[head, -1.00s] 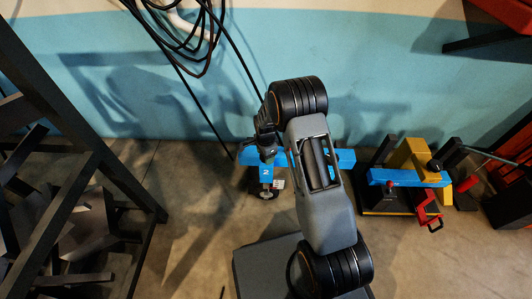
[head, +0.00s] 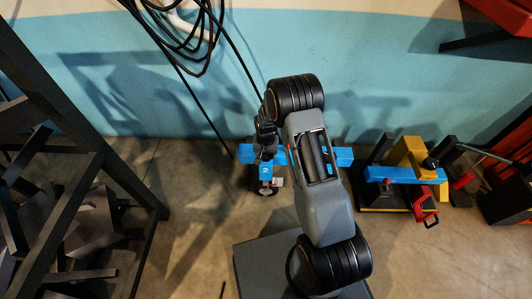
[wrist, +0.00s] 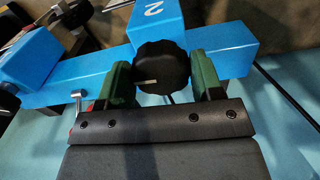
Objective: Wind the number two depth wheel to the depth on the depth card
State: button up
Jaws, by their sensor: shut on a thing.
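The number two depth wheel (wrist: 165,60) is a black lobed knob with a pale mark that lies to the left in the wrist view. It sits in front of a blue block (wrist: 153,24) marked 2, on a blue beam. My gripper (wrist: 163,72) is shut on the knob, one green finger on each side. In the head view my gripper (head: 266,146) is over the blue block with the 2 (head: 265,171). A small white card (head: 278,182) hangs beside that block; its writing is too small to read. The knob is hidden there by my wrist.
A dark metal rack (head: 115,180) fills the left. Black cables (head: 180,35) hang on the wall. Open floor lies between rack and station.

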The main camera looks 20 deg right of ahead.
jog(key=n, duration=0.7)
jog(key=shift+s+d+p, duration=0.1)
jog(key=shift+d+p, duration=0.05)
jog(key=shift+p, duration=0.25)
jog(key=n, duration=0.4)
jog(key=shift+d, duration=0.1)
jog(key=n, duration=0.8)
jog(key=shift+d+f+p, duration=0.1)
jog(key=shift+p, duration=0.2)
jog(key=n, duration=0.3)
jog(key=shift+w+n, duration=0.2)
jog(key=shift+n, duration=0.2)
jog(key=n, duration=0.4)
jog(key=shift+w, duration=0.1)
jog(key=shift+n, duration=1.8)
